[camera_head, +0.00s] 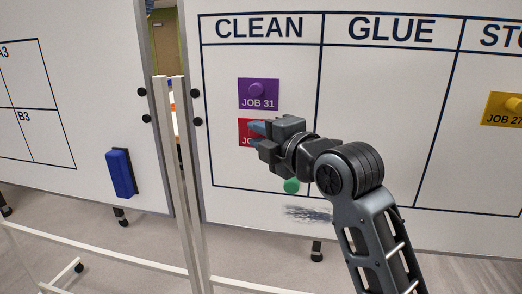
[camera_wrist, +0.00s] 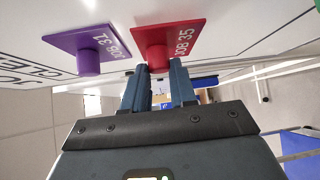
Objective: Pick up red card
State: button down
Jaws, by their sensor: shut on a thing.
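The red card (camera_head: 244,127), marked JOB 35 in the wrist view (camera_wrist: 181,34), is in the CLEAN column of the whiteboard, below the purple card. In the head view my gripper (camera_head: 258,134) covers most of it. In the wrist view the fingertips (camera_wrist: 157,68) are at the card's knob (camera_wrist: 157,57), one on each side, and shut on it. The card appears flat against or very close to the board; I cannot tell if there is a gap.
The purple JOB 31 card (camera_head: 258,92) is just above the red one. A yellow JOB 27 card (camera_head: 503,108) is at the right. A green round magnet (camera_head: 291,186) and a dark smudge (camera_head: 307,214) are lower on the board. A blue eraser (camera_head: 121,173) is on the left board.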

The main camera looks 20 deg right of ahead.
aim_at(261, 120)
notch_tip(261, 120, up, 3)
jog(key=shift+r, duration=0.1)
jog(key=s+a+p, duration=0.6)
jog(key=s+a, duration=0.5)
jog(key=s, duration=0.4)
jog(key=shift+s+a+p, duration=0.15)
jog(key=shift+s+p, duration=0.15)
jog(key=shift+p, duration=0.1)
